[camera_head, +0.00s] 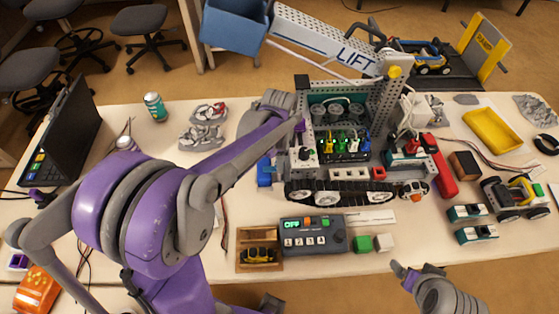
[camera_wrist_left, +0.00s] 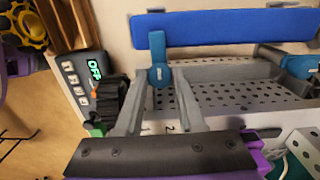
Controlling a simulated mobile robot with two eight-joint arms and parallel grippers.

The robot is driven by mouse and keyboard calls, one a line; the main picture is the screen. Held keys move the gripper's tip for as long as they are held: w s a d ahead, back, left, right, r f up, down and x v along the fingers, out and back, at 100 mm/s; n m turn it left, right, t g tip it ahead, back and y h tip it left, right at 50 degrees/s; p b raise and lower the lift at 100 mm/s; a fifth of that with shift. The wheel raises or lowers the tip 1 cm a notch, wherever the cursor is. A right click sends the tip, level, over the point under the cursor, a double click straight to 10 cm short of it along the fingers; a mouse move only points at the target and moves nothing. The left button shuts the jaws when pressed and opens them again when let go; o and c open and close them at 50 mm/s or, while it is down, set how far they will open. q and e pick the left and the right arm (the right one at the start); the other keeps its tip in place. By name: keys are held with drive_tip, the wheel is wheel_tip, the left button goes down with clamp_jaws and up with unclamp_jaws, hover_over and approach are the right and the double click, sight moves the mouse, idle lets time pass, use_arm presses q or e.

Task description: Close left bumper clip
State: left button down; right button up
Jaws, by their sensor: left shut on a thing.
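In the left wrist view my left gripper (camera_wrist_left: 160,92) is shut on a blue clip (camera_wrist_left: 157,52), with its grey fingers on either side of the clip's round lower end. The clip's arm points up to the lower edge of the long blue bumper bar (camera_wrist_left: 235,26). A second blue clip (camera_wrist_left: 300,65) sits at the right edge, turned more sideways. In the head view a blue piece (camera_head: 264,172) shows at the left side of the tracked robot (camera_head: 340,188); the left fingertips are hidden. My right gripper (camera_head: 402,270) is at the bottom right, partly cut off.
An OFF control box (camera_head: 312,236) and a wooden tray (camera_head: 240,236) lie in front of the tracked robot; the box also shows in the left wrist view (camera_wrist_left: 82,80). The laptop (camera_head: 60,135) is far left.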

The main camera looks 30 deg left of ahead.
idle(0.3)
use_arm(q)
drive_tip(key=c, duration=0.8)
unclamp_jaws()
wheel_tip(320, 180, up, 11)
drive_tip(key=shift+f+p, duration=0.1)
drive_tip(key=shift+p, duration=0.2)
drive_tip(key=shift+s, duration=0.1)
drive_tip(key=s+d+f+n+t, duration=0.2)
drive_tip(key=s+n, duration=0.1)
drive_tip(key=s, duration=0.1)
drive_tip(key=s+d+f+n+t, duration=0.1)
drive_tip(key=s+d+f+n, duration=0.1)
drive_tip(key=s+n, duration=0.2)
drive_tip(key=s+d+f+n+t, duration=0.2)
drive_tip(key=s+n, duration=0.2)
drive_tip(key=s, duration=0.2)
drive_tip(key=shift+s+t, duration=0.15)
drive_tip(key=shift+t, duration=0.15)
